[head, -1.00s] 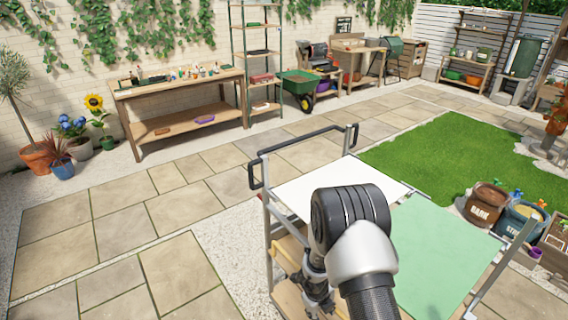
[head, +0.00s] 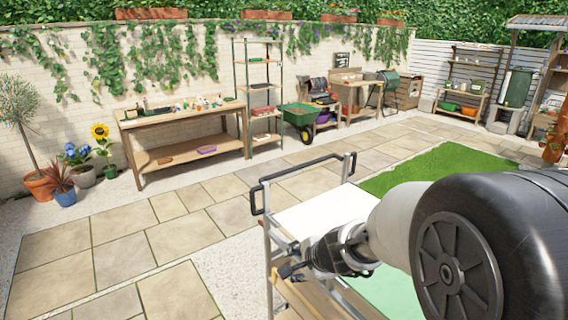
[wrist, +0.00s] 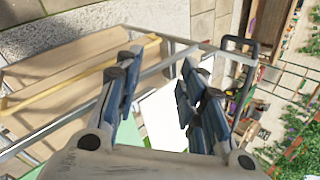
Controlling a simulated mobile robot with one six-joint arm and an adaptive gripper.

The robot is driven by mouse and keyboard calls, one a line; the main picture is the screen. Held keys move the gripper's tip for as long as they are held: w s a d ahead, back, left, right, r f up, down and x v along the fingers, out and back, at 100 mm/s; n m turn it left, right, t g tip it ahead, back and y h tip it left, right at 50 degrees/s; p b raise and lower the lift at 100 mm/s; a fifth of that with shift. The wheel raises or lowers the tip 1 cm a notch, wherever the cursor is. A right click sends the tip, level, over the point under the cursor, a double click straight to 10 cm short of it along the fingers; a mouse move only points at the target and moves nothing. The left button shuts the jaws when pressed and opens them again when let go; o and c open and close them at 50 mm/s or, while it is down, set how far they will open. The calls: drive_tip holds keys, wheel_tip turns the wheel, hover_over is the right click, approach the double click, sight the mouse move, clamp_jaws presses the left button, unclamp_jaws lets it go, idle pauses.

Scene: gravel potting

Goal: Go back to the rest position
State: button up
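My gripper (wrist: 167,58) is open in the wrist view, its two dark-padded fingers apart with nothing between them. In the head view my gripper (head: 288,270) points left, over the left side of a metal trolley. The trolley top has a white panel (head: 305,212) and a green panel (head: 375,290), partly hidden behind my arm. The white panel also shows between the fingers in the wrist view (wrist: 162,115). My large dark arm joint fills the lower right of the head view.
A potting bench (head: 180,118), a shelf rack (head: 240,95) and a green wheelbarrow (head: 302,115) stand along the wall. Open paving (head: 150,215) lies left of the trolley. Lawn (head: 440,170) lies behind it.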

drive_tip(key=s+r+n+g, duration=0.1)
drive_tip(key=s+r+n, duration=0.4)
drive_tip(key=s, duration=0.3)
drive_tip(key=s+r+n, duration=0.4)
drive_tip(key=s+r, duration=0.1)
drive_tip(key=s, duration=0.2)
drive_tip(key=s+d+n+h, duration=0.2)
drive_tip(key=s+d, duration=0.3)
drive_tip(key=s, duration=0.3)
drive_tip(key=s+d+n+g+h, duration=0.1)
drive_tip(key=s+d+n, duration=0.3)
drive_tip(key=s, duration=0.4)
drive_tip(key=shift+d+f+h+b, duration=0.3)
drive_tip(key=shift+d+f+h, duration=0.15)
drive_tip(key=shift+d, duration=0.4)
drive_tip(key=shift+a, duration=0.1)
